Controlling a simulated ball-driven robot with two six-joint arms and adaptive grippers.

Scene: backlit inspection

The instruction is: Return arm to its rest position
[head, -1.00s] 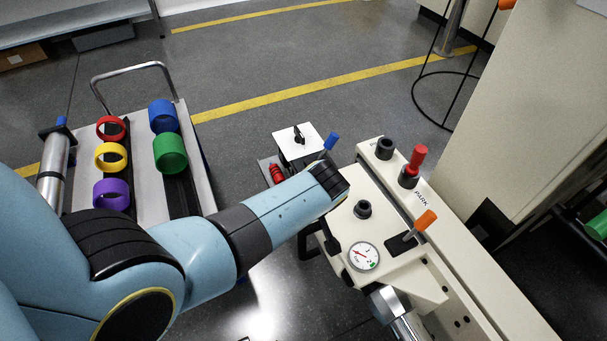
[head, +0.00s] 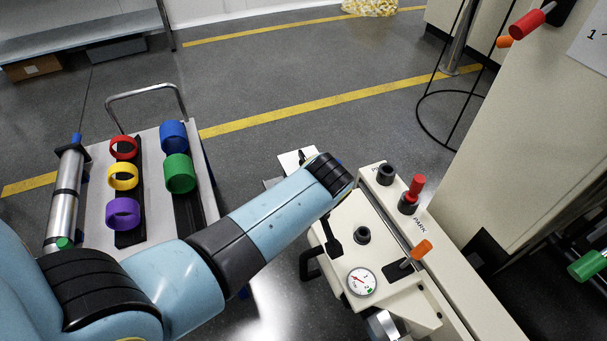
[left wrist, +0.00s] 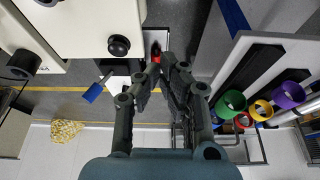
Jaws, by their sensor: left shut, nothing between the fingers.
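My left arm (head: 265,220) comes in from the left in the head view and reaches over the gap between the cart and the cream machine. Its wrist end hides the gripper there. In the left wrist view my left gripper (left wrist: 163,62) is shut, with its fingertips together and nothing between them. My right arm and gripper are not in view.
The cream machine (head: 345,220) carries a gauge (head: 361,282), an orange-handled lever (head: 422,249) and a red-topped knob (head: 414,187). A cart (head: 153,140) with coloured rings stands left. A tall cream cabinet (head: 500,150) stands right. Open floor (head: 300,65) lies behind.

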